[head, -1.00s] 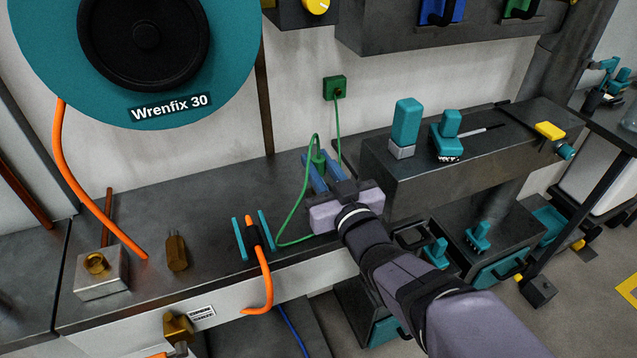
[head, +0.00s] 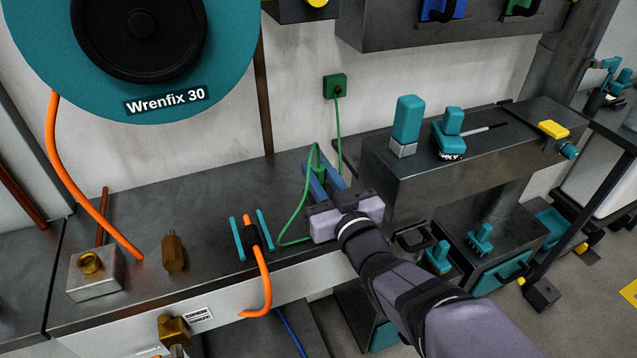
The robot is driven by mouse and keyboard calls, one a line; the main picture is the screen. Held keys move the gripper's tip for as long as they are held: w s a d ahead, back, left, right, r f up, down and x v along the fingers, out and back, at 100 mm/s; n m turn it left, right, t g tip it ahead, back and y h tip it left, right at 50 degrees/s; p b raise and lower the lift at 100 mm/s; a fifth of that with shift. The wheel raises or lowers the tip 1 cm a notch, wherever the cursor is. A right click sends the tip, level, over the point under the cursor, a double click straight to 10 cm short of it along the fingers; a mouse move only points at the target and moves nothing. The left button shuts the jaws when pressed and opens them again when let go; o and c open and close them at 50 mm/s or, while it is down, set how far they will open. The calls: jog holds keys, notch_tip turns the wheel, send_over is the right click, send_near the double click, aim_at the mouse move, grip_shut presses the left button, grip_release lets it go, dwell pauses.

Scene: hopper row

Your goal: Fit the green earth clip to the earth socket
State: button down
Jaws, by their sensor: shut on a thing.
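My gripper (head: 324,176) has blue fingers and is shut on the green earth clip (head: 319,171), above the dark bench. The clip is small and partly hidden between the fingers. Its thin green cable (head: 292,218) loops up from the clip, down to the left and back behind my gripper. A green box (head: 335,87) with a small reddish spot is on the wall, and a green cable hangs from it. I cannot tell for sure which part is the earth socket.
An orange hose end (head: 252,235) lies between two teal posts left of my gripper. A brass fitting on a metal block (head: 95,280) and a brass piece (head: 174,253) stand further left. A raised dark box (head: 430,178) with teal tools is close on the right.

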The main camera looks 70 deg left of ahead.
jog(key=c, duration=1.5)
grip_release()
jog(key=shift+d, duration=0.15)
jog(key=shift+d, duration=3.55)
